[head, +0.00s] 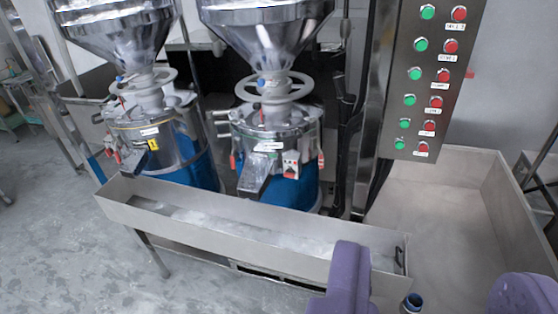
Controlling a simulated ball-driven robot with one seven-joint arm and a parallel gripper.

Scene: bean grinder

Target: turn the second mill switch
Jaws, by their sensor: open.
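Two steel mills with funnel hoppers and blue lower bodies stand side by side, the left mill (158,133) and the right mill (275,130). A small pale switch box (291,163) with red marks sits on the front of the right mill. A yellow and dark part (150,144) is on the front of the left mill. A steel panel (426,55) to the right carries columns of green and red buttons with labels too small to read. My gripper (437,268) has two purple fingers, wide apart and empty, at the lower right, nearer than the mills and panel.
A long metal trough (250,228) with pale material in it runs in front of the mills. A large pale metal bin (430,195) stands at the right, below the panel. A small blue-rimmed cylinder (412,301) shows between my fingers. Grey floor (60,240) is open at the left.

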